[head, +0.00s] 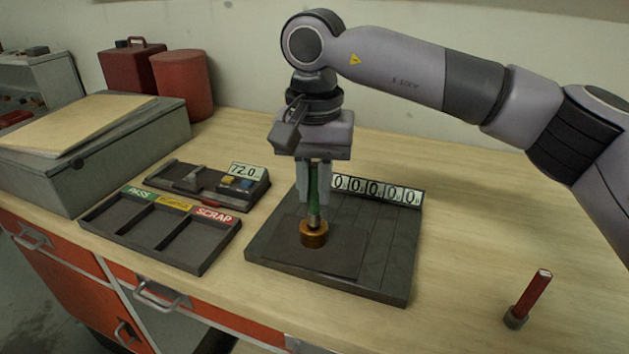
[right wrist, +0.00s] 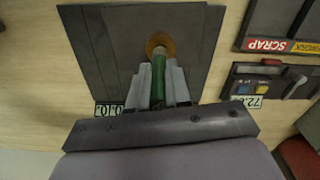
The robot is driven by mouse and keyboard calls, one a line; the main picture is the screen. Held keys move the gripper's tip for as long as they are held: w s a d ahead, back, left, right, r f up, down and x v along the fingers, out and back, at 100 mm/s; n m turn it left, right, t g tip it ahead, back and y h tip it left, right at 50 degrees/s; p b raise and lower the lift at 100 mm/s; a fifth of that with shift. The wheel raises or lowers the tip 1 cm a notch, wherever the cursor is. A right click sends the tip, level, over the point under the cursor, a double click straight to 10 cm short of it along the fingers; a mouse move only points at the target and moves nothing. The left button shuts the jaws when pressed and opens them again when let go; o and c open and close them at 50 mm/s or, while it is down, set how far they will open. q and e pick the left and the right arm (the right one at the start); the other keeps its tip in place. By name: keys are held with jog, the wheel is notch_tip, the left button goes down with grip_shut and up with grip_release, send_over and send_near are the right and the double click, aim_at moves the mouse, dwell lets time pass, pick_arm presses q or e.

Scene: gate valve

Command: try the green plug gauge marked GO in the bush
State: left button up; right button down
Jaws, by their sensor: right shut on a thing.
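The green plug gauge (head: 313,190) is upright between the fingers of my right gripper (head: 314,190), which is shut on it. The bronze bush (head: 313,236) stands on the dark plate below. The gauge's grey lower end meets the top of the bush; I cannot tell how deep it sits in it. In the right wrist view the green handle (right wrist: 176,92) lies between the fingers (right wrist: 166,88), and the bush (right wrist: 160,46) is just beyond, partly hidden. The GO marking is not readable. My left gripper is not in view.
The dark plate (head: 385,270) has a row of number tiles (head: 376,190). A PASS/SCRAP tray (head: 200,262) and a device reading 72.0 (head: 245,171) lie left. Free table lies right of the plate.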

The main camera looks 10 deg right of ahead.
jog(key=shift+f, duration=0.3)
dwell(1.1)
jog(key=shift+r, duration=0.3)
dwell(0.5)
jog(key=shift+a+p, duration=0.15)
jog(key=shift+p, duration=0.15)
dwell(0.6)
jog(key=shift+f, duration=0.3)
dwell(0.6)
jog(key=shift+r, duration=0.15)
dwell(0.5)
jog(key=shift+r, duration=0.3)
jog(key=shift+r+p, duration=0.5)
jog(key=shift+p, duration=0.1)
jog(key=shift+r, duration=0.1)
